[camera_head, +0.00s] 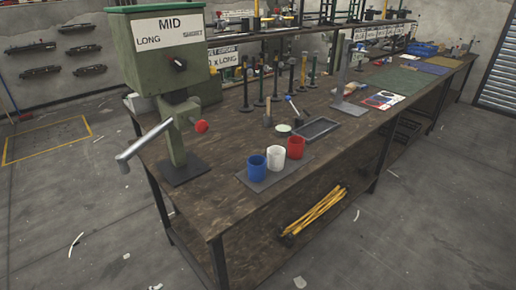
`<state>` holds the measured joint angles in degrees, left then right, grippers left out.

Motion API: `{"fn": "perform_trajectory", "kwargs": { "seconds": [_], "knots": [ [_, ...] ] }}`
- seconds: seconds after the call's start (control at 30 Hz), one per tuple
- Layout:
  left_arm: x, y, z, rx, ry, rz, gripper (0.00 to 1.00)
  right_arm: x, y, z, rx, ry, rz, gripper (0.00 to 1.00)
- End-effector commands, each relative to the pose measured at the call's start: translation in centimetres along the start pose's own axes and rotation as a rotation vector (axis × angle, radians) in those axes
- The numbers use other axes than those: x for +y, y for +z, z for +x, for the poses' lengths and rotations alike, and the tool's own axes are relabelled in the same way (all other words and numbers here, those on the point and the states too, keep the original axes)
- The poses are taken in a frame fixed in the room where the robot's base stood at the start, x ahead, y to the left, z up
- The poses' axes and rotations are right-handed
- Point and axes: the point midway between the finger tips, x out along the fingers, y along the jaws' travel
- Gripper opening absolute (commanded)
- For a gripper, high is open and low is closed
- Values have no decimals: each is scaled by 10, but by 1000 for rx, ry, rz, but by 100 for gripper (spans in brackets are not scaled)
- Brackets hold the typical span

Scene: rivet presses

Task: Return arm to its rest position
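Neither of my arms nor my grippers shows in the head view. A green rivet press (170,75) stands at the near left end of a long wooden workbench (215,205). Its sign reads MID, LONG and SHORT, with a black knob (178,64) below the lettering. A grey lever (143,142) sticks out toward the lower left, and a red knob (201,126) sits on the press's right side.
Blue (257,168), white (276,158) and red cups (295,148) stand on a grey plate near the bench's front edge. A dark tray (317,129) lies behind them. Yellow rods (315,210) rest on the lower shelf. The near floor is mostly open.

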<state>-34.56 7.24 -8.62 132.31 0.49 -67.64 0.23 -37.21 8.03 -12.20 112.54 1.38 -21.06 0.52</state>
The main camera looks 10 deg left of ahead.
Motion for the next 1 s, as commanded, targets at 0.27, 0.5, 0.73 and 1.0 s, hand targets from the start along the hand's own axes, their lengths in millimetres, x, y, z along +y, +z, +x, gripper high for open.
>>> {"fn": "perform_trajectory", "kwargs": {
  "seconds": [0.27, 0.5, 0.73, 1.0],
  "knots": [
    [75, -13, 32, 202, 132, -184, 62, 0, 0, 0, 1, 0, 0, 0],
    [114, -17, 38, 330, 200, -335, 62, 0, 0, 0, 0, 1, 0, 0],
    [119, -18, 38, 358, 210, -369, 62, 0, 2, 0, -3, 0, 0, 0],
    [119, -18, 38, 357, 210, -367, 62, 0, 2, 1, -3, 0, 0, 0]
  ]
}}
